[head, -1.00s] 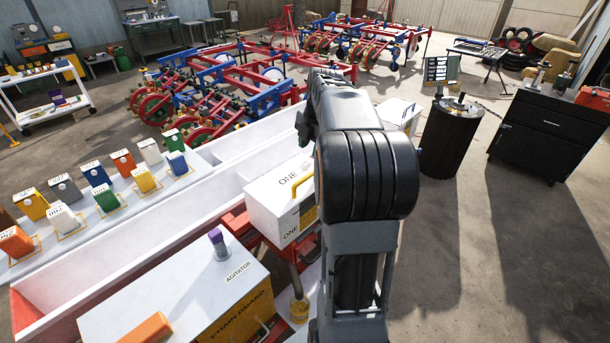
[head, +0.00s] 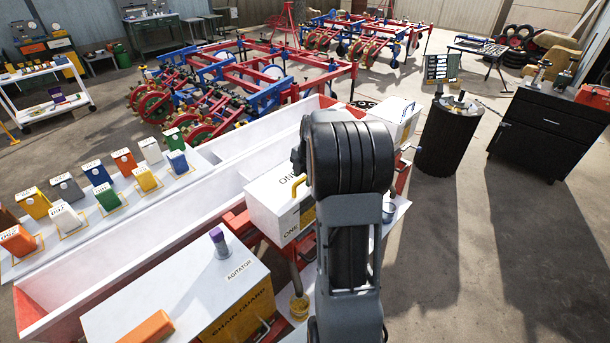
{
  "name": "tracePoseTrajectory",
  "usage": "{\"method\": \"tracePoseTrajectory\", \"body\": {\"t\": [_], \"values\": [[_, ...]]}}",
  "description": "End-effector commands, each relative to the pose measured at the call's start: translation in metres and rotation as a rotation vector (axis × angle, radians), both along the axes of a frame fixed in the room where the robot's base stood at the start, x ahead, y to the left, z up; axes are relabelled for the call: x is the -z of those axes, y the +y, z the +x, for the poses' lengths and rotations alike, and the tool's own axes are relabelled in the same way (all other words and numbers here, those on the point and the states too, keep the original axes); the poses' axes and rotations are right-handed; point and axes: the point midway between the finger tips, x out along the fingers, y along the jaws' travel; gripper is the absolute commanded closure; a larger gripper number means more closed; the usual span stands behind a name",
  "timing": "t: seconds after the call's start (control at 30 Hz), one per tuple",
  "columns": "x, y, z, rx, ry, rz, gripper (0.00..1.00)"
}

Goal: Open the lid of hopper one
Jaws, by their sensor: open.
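Hopper one (head: 272,222) is a white box marked ONE, standing left of my arm in the head view. Its white lid (head: 268,190) looks shut and carries a yellow handle (head: 298,187) near its right side. My arm stands upright in front of the hopper's right part and hides that edge. A dark part of my arm sticks out to the left above the handle. My gripper's fingers are hidden behind my arm, so I cannot see whether they touch anything.
A white box with an orange block (head: 150,328) and the agitator knob (head: 219,240) stands at the front left. A long red and white trough (head: 120,245) runs behind it. Coloured containers line a white table at left. Another white hopper (head: 395,112) is behind my arm.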

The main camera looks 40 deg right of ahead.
Motion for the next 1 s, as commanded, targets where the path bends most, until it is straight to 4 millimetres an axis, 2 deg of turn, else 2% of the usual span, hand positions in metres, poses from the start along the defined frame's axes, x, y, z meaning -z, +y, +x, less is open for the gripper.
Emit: {"method": "tracePoseTrajectory", "body": {"t": [0.17,0.6,1.0], "values": [[0.0000,0.0001,0.0000,0.000,0.000,0.000,0.58],[-0.0004,0.0000,-0.0001,0.000,0.000,0.000,0.99],[-0.0014,0.0000,0.0008,0.000,0.000,0.000,1.00]]}}
